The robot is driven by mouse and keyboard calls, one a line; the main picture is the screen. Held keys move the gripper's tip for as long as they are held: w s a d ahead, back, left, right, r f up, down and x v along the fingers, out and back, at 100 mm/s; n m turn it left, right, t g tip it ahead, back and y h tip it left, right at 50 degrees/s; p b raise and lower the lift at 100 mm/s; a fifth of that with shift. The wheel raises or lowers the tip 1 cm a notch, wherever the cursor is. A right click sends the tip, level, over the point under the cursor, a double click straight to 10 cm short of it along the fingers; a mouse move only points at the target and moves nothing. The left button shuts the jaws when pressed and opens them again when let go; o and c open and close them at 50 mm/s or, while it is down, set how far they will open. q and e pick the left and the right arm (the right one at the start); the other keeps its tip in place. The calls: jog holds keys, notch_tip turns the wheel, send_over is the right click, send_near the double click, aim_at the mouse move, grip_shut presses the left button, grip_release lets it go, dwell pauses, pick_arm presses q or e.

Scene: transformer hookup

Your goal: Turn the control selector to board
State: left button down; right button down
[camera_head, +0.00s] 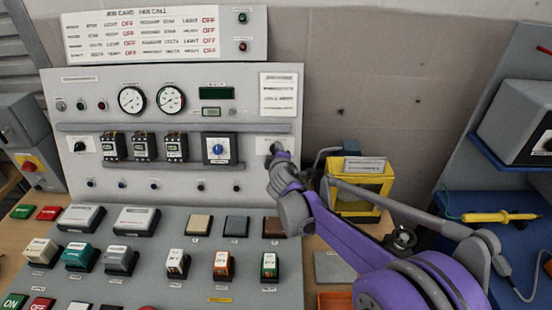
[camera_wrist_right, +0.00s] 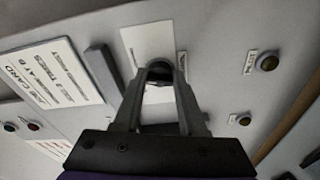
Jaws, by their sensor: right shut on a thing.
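The control selector (camera_wrist_right: 159,70) is a dark knob on a white plate (camera_wrist_right: 145,45) at the right end of the upright grey panel. My right gripper (camera_wrist_right: 160,82) is shut on the knob, with one finger on each side of it. In the head view, my right gripper (camera_head: 277,152) reaches the panel's right end and hides most of the selector. The plate's markings and the knob's pointer cannot be read. My left gripper is not in view.
A similar black selector (camera_head: 80,145) is at the panel's left, and a blue knob (camera_head: 217,148) is left of my right gripper. A ledge (camera_head: 200,128) runs above them. The sloping desk (camera_head: 150,260) holds several buttons. A yellow box (camera_head: 362,185) stands at right.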

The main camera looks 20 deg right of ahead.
jog(key=shift+w+r+n+g+b, duration=0.15)
jog(key=shift+n+b, duration=0.4)
jog(key=shift+n, duration=1.2)
jog(key=shift+s+n+g+b, duration=0.1)
jog(key=shift+n+g+b, duration=0.3)
jog(key=shift+n, duration=1.3)
jog(key=shift+w+r+n+g+b, duration=0.1)
jog(key=shift+n+b, duration=0.6)
jog(key=shift+n, duration=1.35)
jog(key=shift+c, duration=2.3)
grip_release()
jog(key=v, duration=1.1)
